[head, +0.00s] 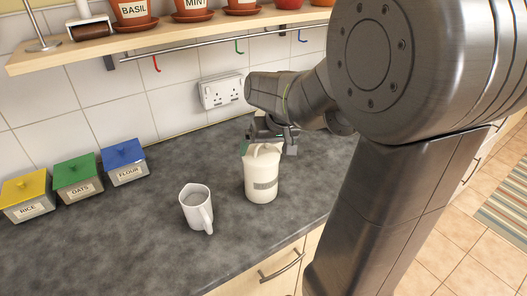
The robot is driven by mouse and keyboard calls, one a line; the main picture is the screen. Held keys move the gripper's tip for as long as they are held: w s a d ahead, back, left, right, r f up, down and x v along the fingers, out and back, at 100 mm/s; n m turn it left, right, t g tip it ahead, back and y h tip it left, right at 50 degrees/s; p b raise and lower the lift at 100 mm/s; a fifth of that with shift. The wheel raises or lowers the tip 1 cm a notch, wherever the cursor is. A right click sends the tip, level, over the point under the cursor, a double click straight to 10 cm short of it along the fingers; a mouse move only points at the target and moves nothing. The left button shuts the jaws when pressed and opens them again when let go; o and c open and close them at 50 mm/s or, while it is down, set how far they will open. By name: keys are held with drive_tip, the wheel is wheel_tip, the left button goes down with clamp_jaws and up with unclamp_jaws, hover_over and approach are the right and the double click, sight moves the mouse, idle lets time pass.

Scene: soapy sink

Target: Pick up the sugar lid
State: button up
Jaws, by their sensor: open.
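No lid marked sugar can be made out in the head view. Nothing is visibly held.
A white mug (197,209) stands left of the jug. Tubs marked rice (27,198), oats (78,177) and flour (125,163) line the left. A wall socket (222,92) and a hook rail (190,43) are behind. The counter between tubs and mug is clear.

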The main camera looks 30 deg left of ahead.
drive_tip(key=shift+a+f, duration=0.25)
drive_tip(key=shift+f, duration=0.4)
drive_tip(key=c, duration=0.7)
drive_tip(key=shift+c, duration=0.2)
drive_tip(key=shift+r, duration=0.15)
